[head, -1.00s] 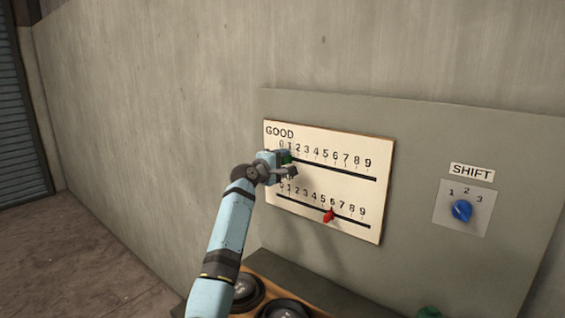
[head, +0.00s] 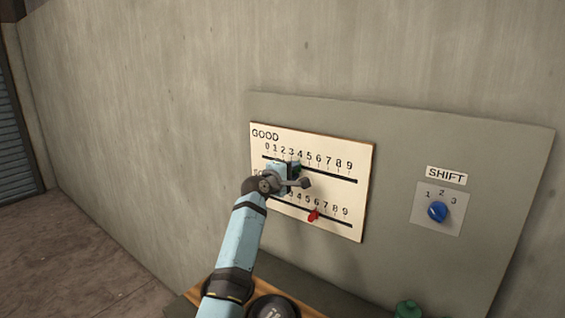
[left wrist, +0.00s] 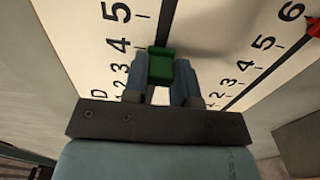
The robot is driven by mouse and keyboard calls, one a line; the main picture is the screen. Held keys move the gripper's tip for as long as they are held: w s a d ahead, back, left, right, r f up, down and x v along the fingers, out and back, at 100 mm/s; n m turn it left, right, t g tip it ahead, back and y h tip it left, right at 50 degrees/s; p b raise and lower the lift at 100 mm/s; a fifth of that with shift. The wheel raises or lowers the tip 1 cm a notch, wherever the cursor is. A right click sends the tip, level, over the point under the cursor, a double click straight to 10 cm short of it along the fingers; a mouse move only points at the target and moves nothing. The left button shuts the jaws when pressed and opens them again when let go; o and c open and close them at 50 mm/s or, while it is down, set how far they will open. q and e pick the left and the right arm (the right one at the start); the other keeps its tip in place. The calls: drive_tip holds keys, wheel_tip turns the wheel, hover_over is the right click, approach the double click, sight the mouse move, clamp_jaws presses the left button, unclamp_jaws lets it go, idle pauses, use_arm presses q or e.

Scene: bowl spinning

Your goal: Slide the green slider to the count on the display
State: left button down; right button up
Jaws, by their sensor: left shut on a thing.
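The cream counter board (head: 357,205) is on the grey wall panel, with an upper GOOD scale and a lower scale, both numbered 0 to 9. The green slider (head: 296,167) is on the upper slot, around 3 to 4. My left gripper (head: 299,172) is shut on it and covers part of the board. In the left wrist view the green slider (left wrist: 160,65) sits between the two fingertips (left wrist: 160,78). A red slider (head: 313,215) stands near 6 on the lower slot. No count display can be made out. My right gripper is not in view.
A blue knob (head: 437,212) under the SHIFT label (head: 446,175) is to the right, near 2. Below the board are a dark round button (head: 272,308) and a green object (head: 408,309). The upper slot right of the green slider is clear.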

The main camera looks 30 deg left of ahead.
use_arm(q)
drive_tip(key=shift+d, duration=0.2)
drive_tip(key=c, duration=0.9)
unclamp_jaws()
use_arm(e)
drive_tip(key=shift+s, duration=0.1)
use_arm(q)
drive_tip(key=shift+s, duration=0.1)
drive_tip(key=s, duration=0.4)
drive_tip(key=s+b, duration=0.1)
drive_tip(key=s, duration=0.4)
drive_tip(key=s+a+b, duration=0.1)
drive_tip(key=s, duration=0.3)
drive_tip(key=shift+s, duration=0.35)
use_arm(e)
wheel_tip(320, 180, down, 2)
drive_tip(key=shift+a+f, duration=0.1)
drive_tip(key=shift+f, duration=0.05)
